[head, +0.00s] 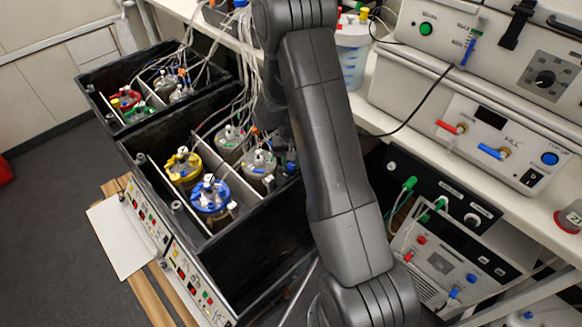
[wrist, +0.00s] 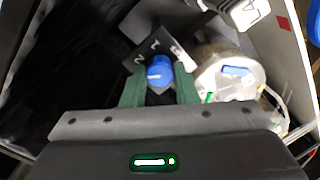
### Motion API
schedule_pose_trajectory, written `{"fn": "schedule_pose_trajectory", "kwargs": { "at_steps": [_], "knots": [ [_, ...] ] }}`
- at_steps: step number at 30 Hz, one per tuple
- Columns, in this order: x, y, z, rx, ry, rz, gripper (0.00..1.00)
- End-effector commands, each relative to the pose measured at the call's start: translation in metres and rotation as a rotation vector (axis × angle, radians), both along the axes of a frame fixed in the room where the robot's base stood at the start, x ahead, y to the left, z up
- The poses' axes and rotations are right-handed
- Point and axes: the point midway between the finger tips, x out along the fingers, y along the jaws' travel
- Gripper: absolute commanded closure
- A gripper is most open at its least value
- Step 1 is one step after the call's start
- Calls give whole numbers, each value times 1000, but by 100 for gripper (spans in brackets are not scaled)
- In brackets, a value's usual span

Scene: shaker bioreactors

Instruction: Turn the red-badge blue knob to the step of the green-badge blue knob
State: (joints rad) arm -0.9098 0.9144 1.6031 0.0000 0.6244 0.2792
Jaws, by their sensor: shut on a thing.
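In the wrist view a blue knob (wrist: 159,72) with a pale pointer line sits on a dark plate (wrist: 133,58) with white step digits, of which a 2 and a 1 can be made out. The two green fingers of my gripper (wrist: 159,80) stand on either side of the knob and are shut on it. A small red patch (wrist: 283,22) shows on a pale panel at the upper right; I cannot tell whether it is this knob's badge. I cannot make out a green-badge knob. In the head view my gripper is hidden behind my arm.
A round pale-lidded vessel (wrist: 228,75) stands close right of my gripper. In the head view, open black boxes (head: 262,235) hold several vessels, including a blue-ringed one (head: 210,196), with tubes above. Instruments (head: 505,140) stand on a white shelf at the right.

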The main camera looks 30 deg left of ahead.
Motion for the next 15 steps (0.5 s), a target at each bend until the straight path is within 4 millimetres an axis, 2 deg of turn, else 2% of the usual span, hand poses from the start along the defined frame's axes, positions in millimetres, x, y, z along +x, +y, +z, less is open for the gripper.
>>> {"fn": "schedule_pose_trajectory", "kwargs": {
  "at_steps": [15],
  "knots": [
    [1, 1, -2, 2, -2, 456, 96]
  ]
}}
